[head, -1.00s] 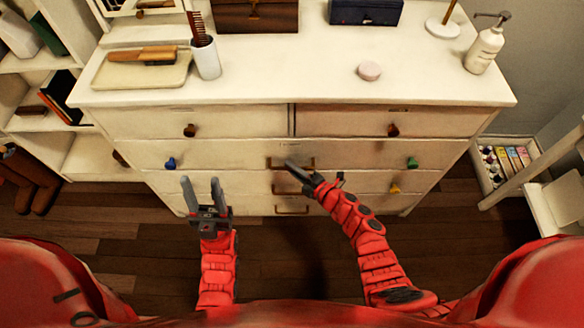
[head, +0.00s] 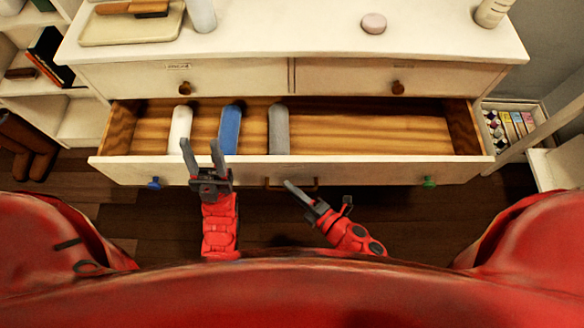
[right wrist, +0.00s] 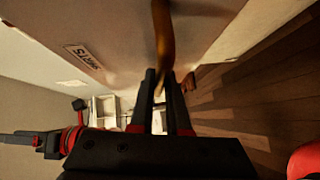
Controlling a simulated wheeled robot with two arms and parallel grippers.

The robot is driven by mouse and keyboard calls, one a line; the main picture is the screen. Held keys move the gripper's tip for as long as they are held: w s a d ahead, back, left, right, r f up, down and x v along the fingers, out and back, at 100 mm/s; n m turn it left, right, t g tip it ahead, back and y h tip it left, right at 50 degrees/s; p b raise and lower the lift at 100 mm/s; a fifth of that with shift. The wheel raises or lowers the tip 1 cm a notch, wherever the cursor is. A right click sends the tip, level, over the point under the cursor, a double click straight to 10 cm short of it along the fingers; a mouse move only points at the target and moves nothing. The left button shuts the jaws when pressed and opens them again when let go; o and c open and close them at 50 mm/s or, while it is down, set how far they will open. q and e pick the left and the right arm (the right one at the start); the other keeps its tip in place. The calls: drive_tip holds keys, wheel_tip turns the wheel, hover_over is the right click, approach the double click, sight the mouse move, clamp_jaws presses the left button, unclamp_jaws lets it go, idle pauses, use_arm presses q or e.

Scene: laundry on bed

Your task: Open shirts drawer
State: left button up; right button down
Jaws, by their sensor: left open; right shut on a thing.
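The shirts drawer (head: 370,171) is pulled well out of the white dresser in the head view. Inside it lie a white folded item (head: 181,128), a blue one (head: 230,129) and a grey one (head: 279,130), side by side on the left half. My right gripper (head: 287,184) is at the drawer's middle handle (head: 308,184). In the right wrist view its fingers (right wrist: 159,75) are shut on the brown handle (right wrist: 163,35), beside a label reading SHIRTS (right wrist: 83,57). My left gripper (head: 202,145) is open and empty, in front of the drawer's left part.
Two closed drawers with brown knobs (head: 185,89) are above. A blue knob (head: 153,183) and a green knob (head: 429,182) are on the open drawer's front. A pink round object (head: 373,23) and a tray (head: 125,29) are on top. Shelves stand left.

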drive_tip(key=shift+s+b, duration=0.9)
drive_tip(key=shift+s, duration=2.05)
drive_tip(key=c, duration=0.9)
unclamp_jaws()
drive_tip(key=p+v, duration=0.7)
drive_tip(key=v, duration=1)
drive_tip(key=shift+s+d, duration=0.1)
drive_tip(key=shift+s, duration=0.1)
